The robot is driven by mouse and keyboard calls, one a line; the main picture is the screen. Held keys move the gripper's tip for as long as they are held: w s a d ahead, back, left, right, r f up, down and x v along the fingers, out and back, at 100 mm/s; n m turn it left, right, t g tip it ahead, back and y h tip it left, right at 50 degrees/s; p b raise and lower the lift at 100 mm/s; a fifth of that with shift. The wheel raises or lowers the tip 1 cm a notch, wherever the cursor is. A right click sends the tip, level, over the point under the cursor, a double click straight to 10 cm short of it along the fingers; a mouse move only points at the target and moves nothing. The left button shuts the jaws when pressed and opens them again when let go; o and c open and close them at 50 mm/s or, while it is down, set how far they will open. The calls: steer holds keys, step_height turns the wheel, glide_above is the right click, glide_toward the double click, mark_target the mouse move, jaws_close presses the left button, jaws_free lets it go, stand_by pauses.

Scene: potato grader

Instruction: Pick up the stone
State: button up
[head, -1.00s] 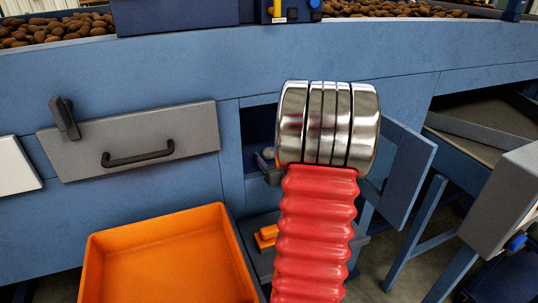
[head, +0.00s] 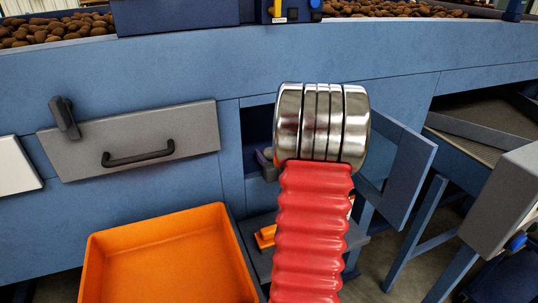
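My arm, a red ribbed sleeve with shiny metal rings, stands in front of an open hatch (head: 258,125) in the blue machine.
The hatch door (head: 408,180) hangs open to the right of my arm. An orange bin (head: 95,262) stands at lower left. A grey panel with a black handle (head: 137,156) is left of the hatch. A small orange thing (head: 264,238) lies on a ledge below. Potatoes (head: 60,28) lie along the top.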

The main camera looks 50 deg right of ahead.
steer(key=c, duration=0.8)
steer(key=shift+o, duration=0.2)
steer(key=shift+r, duration=0.1)
